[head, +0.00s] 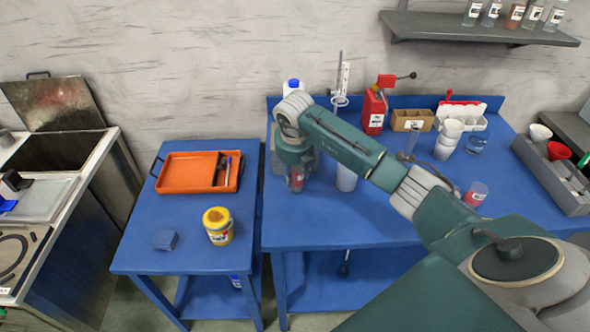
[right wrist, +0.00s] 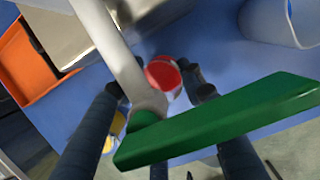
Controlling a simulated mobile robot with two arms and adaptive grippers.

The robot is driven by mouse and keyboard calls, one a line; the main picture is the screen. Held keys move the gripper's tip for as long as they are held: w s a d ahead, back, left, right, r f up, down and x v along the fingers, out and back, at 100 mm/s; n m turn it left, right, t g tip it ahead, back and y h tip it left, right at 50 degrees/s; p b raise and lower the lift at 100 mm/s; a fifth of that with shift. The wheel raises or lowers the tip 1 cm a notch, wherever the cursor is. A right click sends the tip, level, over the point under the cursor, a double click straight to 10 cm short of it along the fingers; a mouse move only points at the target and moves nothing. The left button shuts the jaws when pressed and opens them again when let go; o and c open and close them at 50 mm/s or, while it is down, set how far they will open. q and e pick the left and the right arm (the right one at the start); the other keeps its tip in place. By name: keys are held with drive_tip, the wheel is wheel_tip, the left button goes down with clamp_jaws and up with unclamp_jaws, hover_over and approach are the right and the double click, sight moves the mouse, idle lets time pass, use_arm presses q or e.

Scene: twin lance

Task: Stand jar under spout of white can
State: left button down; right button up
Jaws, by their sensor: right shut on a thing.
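My right gripper (head: 297,168) is at the back left of the right blue table, shut on a small jar (head: 297,183) with red on it. In the right wrist view the jar's round red part (right wrist: 163,75) shows between the fingertips. A pale spout (right wrist: 112,50) with a long green lever (right wrist: 220,120) crosses in front of the fingers there and hides part of the jar. A pale box-like can (right wrist: 72,30) shows beside the spout. In the head view my gripper and wrist hide most of the can. Whether the jar touches the table is unclear. My left gripper is out of view.
A pale cylinder (head: 346,180) stands just right of the gripper. A red can (head: 374,112) and a blue-capped bottle (head: 292,88) stand behind. The left table holds an orange tray (head: 180,185) and a yellow jar (head: 217,227). The right table's front is clear.

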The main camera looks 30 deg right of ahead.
drive_tip(key=shift+s+f, duration=0.1)
drive_tip(key=o, duration=1)
drive_tip(key=shift+r, duration=0.5)
drive_tip(key=b+v, duration=0.2)
drive_tip(key=v, duration=0.9)
drive_tip(key=shift+s+r+b, duration=0.1)
drive_tip(key=shift+r+b, duration=0.05)
drive_tip(key=shift+b, duration=0.15)
